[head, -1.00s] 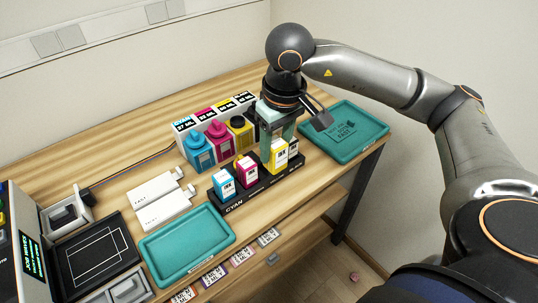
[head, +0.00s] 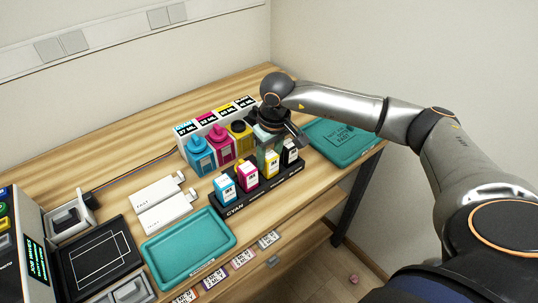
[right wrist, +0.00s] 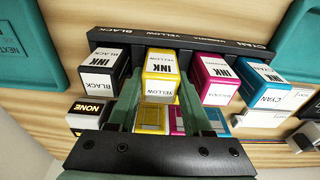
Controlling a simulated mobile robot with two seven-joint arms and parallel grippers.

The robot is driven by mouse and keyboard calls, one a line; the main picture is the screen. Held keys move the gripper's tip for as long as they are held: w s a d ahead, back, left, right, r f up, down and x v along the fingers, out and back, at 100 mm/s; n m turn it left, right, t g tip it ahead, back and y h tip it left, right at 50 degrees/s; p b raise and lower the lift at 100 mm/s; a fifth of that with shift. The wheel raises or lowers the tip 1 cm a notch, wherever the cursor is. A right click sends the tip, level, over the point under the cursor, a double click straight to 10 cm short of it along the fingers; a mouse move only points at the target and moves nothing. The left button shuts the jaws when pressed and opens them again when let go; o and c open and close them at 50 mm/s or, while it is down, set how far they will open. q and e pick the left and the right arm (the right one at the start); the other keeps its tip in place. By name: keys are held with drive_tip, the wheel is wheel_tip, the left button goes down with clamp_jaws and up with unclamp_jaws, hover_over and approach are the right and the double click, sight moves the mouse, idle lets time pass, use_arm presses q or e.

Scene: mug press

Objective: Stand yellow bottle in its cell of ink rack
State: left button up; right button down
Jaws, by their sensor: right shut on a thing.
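The yellow bottle (head: 270,167), a small ink bottle with a white label, is upright in the row of the black ink rack (head: 233,208), between the magenta bottle (head: 247,177) and the black bottle (head: 290,153). It also shows in the right wrist view (right wrist: 160,75), in line with the others. Its base is hidden in the head view, so I cannot tell if it is fully down. My right gripper (right wrist: 160,103) is shut on the yellow bottle; in the head view the gripper (head: 266,150) comes from above. My left gripper is out of view.
The cyan bottle (head: 225,189) stands at the rack's near end. Larger cyan, magenta and yellow (head: 240,138) refill bottles stand close behind. Teal trays lie front left (head: 190,248) and back right (head: 340,146).

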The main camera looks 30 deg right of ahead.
drive_tip(key=shift+f+b, duration=0.2)
drive_tip(key=shift+b, duration=0.1)
drive_tip(key=c, duration=0.6)
unclamp_jaws()
drive_tip(key=shift+r, duration=0.1)
drive_tip(key=shift+r, duration=0.15)
wheel_tip(320, 180, up, 12)
drive_tip(key=s, duration=0.1)
drive_tip(key=shift+s, duration=0.25)
